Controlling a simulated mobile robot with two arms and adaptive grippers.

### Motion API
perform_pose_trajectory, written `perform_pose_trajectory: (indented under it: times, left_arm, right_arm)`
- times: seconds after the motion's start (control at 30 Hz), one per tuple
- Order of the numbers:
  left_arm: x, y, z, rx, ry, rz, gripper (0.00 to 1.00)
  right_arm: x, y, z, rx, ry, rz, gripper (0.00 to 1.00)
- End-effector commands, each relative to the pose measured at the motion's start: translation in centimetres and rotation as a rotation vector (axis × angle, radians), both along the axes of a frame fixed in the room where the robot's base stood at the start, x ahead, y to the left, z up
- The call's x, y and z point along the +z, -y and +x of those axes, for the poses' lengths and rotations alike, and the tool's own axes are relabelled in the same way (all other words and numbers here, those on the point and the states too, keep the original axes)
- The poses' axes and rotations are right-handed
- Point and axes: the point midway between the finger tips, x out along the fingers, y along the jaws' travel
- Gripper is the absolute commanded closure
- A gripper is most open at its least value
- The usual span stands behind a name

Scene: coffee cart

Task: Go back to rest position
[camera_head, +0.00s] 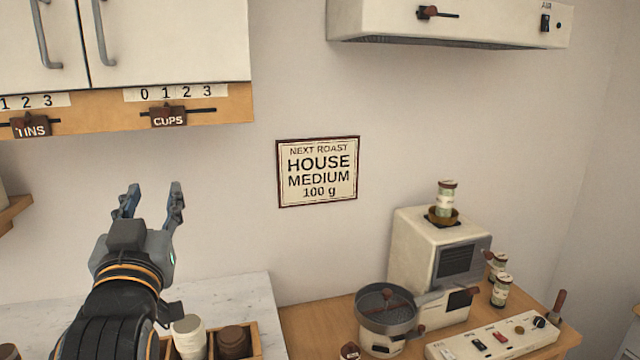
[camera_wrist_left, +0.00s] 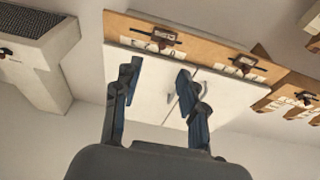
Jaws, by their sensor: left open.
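My left gripper (camera_head: 150,200) is raised at the left of the head view, in front of the bare wall and above the marble counter (camera_head: 238,290). Its two fingers are spread apart with nothing between them. The left wrist view also shows the open fingers, with the white cabinet behind them. My right gripper shows in neither view.
A wall cabinet (camera_head: 170,40) with TINS and CUPS sliders hangs above the left gripper. A wooden box (camera_head: 254,338) with jars stands below. A white machine (camera_head: 408,255), a round pan-like device (camera_head: 388,308) and a switch panel (camera_head: 490,340) stand at the right.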

Motion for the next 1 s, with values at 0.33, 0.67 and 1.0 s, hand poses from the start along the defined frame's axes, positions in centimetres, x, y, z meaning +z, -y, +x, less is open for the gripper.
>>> perform_pose_trajectory:
  times: [0.33,0.67,1.0]
  left_arm:
    - [-12.4,0.4,0.8,-0.05,-0.31,0.0,0.58]
    - [-34.1,1.2,-6.8,-0.152,-0.894,-0.019,0.58]
    - [-46.6,1.9,-19.7,-0.242,-1.349,-0.053,0.58]
  right_arm:
    - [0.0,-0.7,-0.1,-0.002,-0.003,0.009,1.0]
    - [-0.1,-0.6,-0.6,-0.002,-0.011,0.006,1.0]
    - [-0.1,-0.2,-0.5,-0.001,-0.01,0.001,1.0]
